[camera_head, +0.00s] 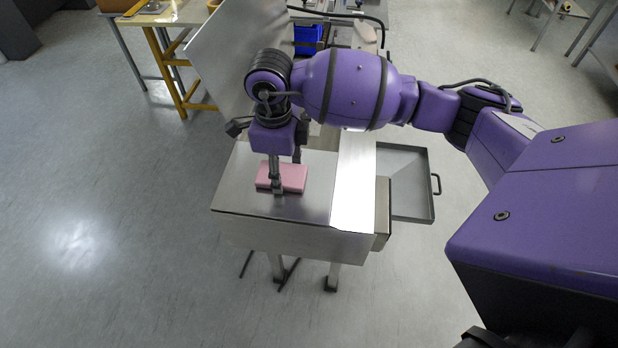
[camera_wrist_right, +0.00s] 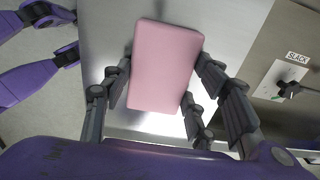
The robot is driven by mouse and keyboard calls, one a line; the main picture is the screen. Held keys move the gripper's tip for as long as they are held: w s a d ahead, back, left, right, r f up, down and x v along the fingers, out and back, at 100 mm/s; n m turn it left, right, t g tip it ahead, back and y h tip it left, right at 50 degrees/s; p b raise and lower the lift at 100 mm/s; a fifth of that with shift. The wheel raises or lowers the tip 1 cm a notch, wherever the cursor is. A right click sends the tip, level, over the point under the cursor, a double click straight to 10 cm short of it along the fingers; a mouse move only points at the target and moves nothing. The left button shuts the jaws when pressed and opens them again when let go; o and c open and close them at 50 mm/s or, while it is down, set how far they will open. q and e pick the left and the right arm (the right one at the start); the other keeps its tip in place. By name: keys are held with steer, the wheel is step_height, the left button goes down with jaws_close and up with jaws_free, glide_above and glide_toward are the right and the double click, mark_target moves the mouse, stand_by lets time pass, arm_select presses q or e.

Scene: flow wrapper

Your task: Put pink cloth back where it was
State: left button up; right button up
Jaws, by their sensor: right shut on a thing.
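The pink cloth (camera_head: 292,178) is a flat, rounded rectangular pad at the steel table top (camera_head: 240,190). It appears to lie flat on the steel, but I cannot tell if a small gap is under it. My right gripper (camera_head: 286,172) reaches down from above and is shut on the cloth, with fingers on both sides of it. In the right wrist view the cloth (camera_wrist_right: 165,68) sits between the finger pairs, nearly all of it showing. My left gripper is not in view.
A shallow grey tray with a handle (camera_head: 420,216) sticks out on the right of the table. A tilted steel panel (camera_head: 228,55) stands behind it on the left. Bare steel surrounds the cloth.

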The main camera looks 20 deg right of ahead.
steer(key=shift+r, duration=0.1)
steer(key=o, duration=1.1)
step_height(320, 180, up, 12)
steer(key=shift+r, duration=0.1)
